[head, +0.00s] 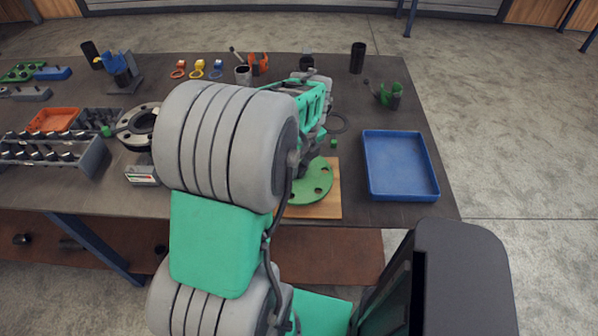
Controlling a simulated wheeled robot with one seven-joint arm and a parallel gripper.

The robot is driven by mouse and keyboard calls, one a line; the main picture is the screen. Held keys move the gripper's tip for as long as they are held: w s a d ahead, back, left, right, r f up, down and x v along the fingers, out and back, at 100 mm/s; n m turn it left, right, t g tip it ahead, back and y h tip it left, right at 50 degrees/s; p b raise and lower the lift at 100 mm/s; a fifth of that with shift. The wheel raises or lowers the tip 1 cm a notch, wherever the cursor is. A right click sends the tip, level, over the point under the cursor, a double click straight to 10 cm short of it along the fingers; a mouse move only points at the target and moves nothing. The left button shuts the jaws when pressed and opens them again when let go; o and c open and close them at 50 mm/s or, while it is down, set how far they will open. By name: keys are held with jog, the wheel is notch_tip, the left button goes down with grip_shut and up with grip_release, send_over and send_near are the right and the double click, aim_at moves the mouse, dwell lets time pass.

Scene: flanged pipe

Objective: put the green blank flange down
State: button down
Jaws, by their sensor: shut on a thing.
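The green blank flange (316,186) is a flat round disc with holes. It is over the wooden board (325,208) near the front edge of the table, and my arm hides its left part. I cannot tell whether it touches the board or is just above it. My gripper (306,165) is at the flange's upper left side, shut on it. The fingertips are mostly hidden behind my own wrist and arm.
A blue tray (372,191) stands to the right of the board, seemingly empty. A grey flanged pipe piece (140,122) and a rack of bolts (85,158) stand to the left.

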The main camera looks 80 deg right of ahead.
aim_at(300, 168)
jog(key=shift+f, duration=1.55)
jog(key=c, duration=1.1)
grip_release()
jog(key=shift+f, duration=0.1)
